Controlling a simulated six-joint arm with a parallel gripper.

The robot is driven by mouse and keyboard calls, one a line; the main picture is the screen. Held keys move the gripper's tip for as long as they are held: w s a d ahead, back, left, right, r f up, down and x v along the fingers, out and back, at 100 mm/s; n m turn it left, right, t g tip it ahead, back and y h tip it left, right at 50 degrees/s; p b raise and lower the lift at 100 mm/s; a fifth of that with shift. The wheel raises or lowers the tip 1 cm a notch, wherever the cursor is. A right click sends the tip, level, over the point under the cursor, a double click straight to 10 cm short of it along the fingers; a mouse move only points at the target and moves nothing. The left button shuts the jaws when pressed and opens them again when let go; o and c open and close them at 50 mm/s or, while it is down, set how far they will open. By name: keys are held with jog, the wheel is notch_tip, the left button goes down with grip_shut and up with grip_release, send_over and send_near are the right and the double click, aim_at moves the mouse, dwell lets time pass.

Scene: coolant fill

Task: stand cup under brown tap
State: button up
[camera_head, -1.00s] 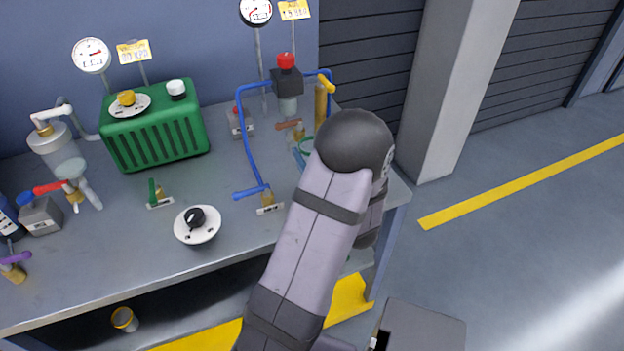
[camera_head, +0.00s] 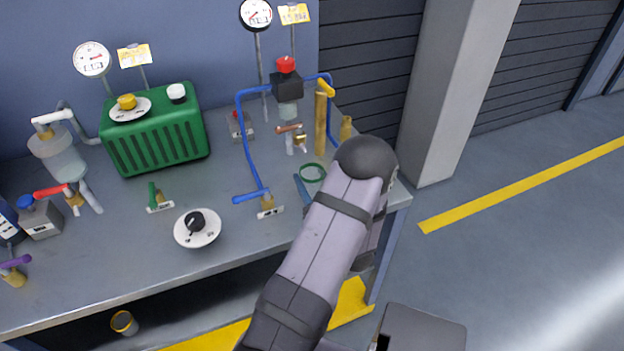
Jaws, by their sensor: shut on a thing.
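The brown tap (camera_head: 289,128) stands towards the back right of the bench, with a brass body and a pale upright piece beside it. My arm reaches up from the bottom, its dark rounded joint over the bench's right end. My gripper is hidden behind the arm, so its jaws and anything in them cannot be seen. No cup shows for certain on the bench. A small yellow-rimmed container (camera_head: 124,322) lies below the bench at the lower left; I cannot tell if it is the cup.
A green ribbed tank (camera_head: 155,138) stands at the back. A blue pipe (camera_head: 244,130) runs down to a blue-handled tap (camera_head: 250,196). A tall brass post (camera_head: 320,125) and a green ring (camera_head: 313,172) are near the brown tap. A round dial (camera_head: 198,228) sits at the front.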

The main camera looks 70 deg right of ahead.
aim_at(316, 187)
jog(key=shift+f, duration=0.15)
jog(key=shift+f, duration=0.1)
jog(key=o, duration=1.1)
jog(key=shift+r, duration=0.3)
jog(key=shift+s+a+f, duration=0.15)
jog(key=shift+s+a, duration=0.05)
jog(key=shift+s, duration=0.1)
jog(key=shift+b+v, duration=0.85)
jog(key=shift+v, duration=2.55)
